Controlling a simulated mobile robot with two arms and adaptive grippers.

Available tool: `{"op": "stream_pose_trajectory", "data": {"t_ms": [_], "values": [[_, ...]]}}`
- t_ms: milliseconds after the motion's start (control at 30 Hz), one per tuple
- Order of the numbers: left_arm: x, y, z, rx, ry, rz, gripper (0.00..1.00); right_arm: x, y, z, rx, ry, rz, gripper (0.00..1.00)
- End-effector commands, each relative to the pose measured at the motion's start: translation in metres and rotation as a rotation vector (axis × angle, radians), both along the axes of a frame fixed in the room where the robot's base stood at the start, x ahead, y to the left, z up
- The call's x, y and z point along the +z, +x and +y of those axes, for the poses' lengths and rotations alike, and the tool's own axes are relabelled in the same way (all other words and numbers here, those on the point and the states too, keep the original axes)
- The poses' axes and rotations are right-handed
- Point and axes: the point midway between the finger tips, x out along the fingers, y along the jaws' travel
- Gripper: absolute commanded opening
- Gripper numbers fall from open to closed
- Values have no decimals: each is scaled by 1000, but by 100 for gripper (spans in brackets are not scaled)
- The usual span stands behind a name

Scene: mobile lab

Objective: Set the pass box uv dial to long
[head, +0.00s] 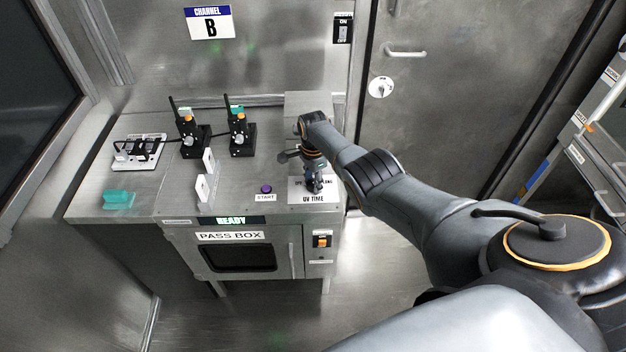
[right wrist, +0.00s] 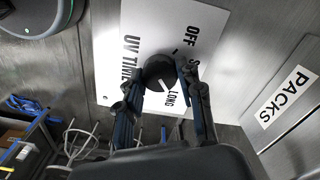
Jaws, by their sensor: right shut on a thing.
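The pass box (head: 183,236) is a grey metal cabinet with a dark window and a lit READY display. Its UV TIME plate (head: 298,193) is white and lies on the right of the top; it also shows in the right wrist view (right wrist: 150,32). The black UV dial (right wrist: 158,68) stands on this plate with OFF, a partly hidden label and LONG printed around it. A pale mark on the dial lies on the side toward LONG; its exact setting is hard to tell. My right gripper (head: 315,187) is shut on the dial, fingers on both sides (right wrist: 160,92). My left gripper is out of view.
A purple START button (head: 266,188) and upright white plates (head: 204,178) stand left of the dial. An orange switch (head: 321,241) is on the front. A door is behind.

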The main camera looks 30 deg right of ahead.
Motion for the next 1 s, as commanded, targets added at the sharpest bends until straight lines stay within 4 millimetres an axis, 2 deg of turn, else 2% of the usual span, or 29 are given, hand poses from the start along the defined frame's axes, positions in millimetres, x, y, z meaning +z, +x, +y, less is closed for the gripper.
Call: {"op": "stream_pose_trajectory", "data": {"t_ms": [400,933,967,1000], "values": [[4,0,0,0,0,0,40,1,0,-2,-181,-4,-3,5],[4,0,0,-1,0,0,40,2,1,-2,-205,-4,-4,5],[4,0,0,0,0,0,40,2,1,-2,-205,-4,-4,39],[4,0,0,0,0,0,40,2,1,-2,-205,-4,-4,47]]}}
